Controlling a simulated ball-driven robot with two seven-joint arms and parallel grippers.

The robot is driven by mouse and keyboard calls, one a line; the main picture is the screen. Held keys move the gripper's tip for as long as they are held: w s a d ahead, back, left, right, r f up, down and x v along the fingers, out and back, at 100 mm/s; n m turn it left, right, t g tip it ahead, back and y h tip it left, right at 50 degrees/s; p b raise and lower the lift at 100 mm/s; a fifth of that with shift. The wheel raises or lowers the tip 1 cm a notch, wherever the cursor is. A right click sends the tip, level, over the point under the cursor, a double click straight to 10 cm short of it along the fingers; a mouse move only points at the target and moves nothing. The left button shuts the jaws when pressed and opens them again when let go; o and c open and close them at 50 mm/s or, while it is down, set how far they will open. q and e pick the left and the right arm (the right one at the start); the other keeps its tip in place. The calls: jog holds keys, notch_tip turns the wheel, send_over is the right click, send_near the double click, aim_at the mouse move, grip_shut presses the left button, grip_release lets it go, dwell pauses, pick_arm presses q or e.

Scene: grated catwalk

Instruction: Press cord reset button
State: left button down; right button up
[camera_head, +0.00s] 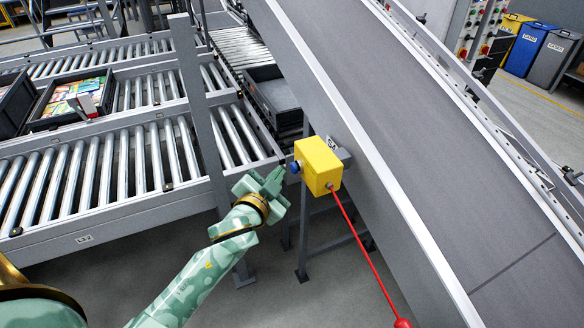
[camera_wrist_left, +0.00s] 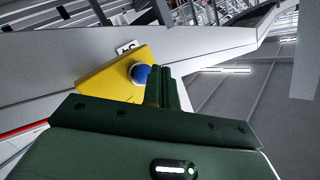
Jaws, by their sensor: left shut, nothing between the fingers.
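A yellow box (camera_head: 319,167) is mounted on the side of the inclined conveyor, with a blue round button (camera_head: 295,167) on its left face. A red cord (camera_head: 359,238) runs from the box down to the lower right. My left gripper (camera_head: 279,174) is shut and empty, just left of the blue button. In the left wrist view the yellow box (camera_wrist_left: 104,78) and the blue button (camera_wrist_left: 139,74) show beyond the shut fingers (camera_wrist_left: 163,80), whose tips overlap the button's right edge. I cannot tell whether they touch it. My right gripper is not in view.
The inclined conveyor belt (camera_head: 402,110) fills the right side. Roller conveyors (camera_head: 110,165) lie to the left, with a crate of goods (camera_head: 74,98) on them and a grey tote (camera_head: 273,95) near the middle. A grey post (camera_head: 203,125) stands left of my gripper.

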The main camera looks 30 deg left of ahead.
pick_arm(q)
jog(key=shift+s+a+p, duration=0.8)
jog(key=shift+s+a, duration=0.8)
jog(key=shift+s, duration=0.25)
jog(key=s+f+n+g+h+b, duration=0.15)
jog(key=s+f+g, duration=0.35)
jog(key=f, duration=1.3)
jog(key=s+f+g+y+b, duration=0.1)
jog(key=s+f+g+b, duration=0.15)
jog(key=s+f, duration=1.1)
jog(key=s+d+f+g+b, duration=0.2)
jog(key=s+f+g+b, duration=0.1)
jog(key=s+f, duration=0.9)
jog(key=s+d+f+n+g+b, duration=0.1)
jog(key=s+f+g, duration=0.4)
jog(key=s+f, duration=0.7)
notch_tip(320, 180, down, 3)
jog(key=shift+d+h+b, duration=0.45)
jog(key=shift+b, duration=0.7)
